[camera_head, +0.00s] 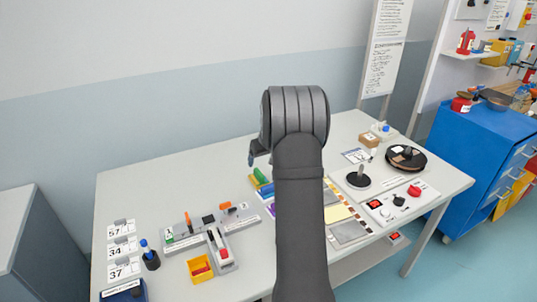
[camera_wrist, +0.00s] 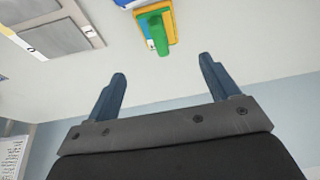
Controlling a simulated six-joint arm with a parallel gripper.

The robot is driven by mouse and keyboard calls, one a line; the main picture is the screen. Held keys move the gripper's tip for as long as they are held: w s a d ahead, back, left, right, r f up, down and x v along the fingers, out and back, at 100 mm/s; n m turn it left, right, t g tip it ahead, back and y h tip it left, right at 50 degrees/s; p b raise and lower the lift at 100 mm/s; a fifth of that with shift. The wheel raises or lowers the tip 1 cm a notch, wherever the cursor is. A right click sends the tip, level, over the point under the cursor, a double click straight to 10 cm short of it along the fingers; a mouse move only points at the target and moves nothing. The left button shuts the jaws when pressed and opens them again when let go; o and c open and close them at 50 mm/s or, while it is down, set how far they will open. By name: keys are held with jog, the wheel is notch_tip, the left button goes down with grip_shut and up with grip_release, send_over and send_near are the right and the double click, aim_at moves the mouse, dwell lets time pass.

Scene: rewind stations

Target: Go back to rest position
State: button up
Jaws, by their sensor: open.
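My gripper (camera_wrist: 163,72) is open and empty in the wrist view, its two blue-grey fingers spread wide apart. Nothing is between the fingers; the white tabletop and the pale wall lie beyond them. In the head view my arm rises from the bottom centre, and the gripper (camera_head: 253,155) shows only partly at its left side, above the table (camera_head: 165,190). The arm hides part of the table's middle.
A green and yellow item stack (camera_head: 262,180) lies left of my arm. A spool (camera_head: 406,157), black-based post (camera_head: 358,178) and switch panel (camera_head: 401,202) are at right. The table's back left is clear.

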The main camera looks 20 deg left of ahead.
aim_at(259, 172)
jog(key=x, duration=1.2)
jog(key=shift+f, duration=0.2)
notch_tip(259, 172, up, 2)
jog(key=shift+r, duration=0.5)
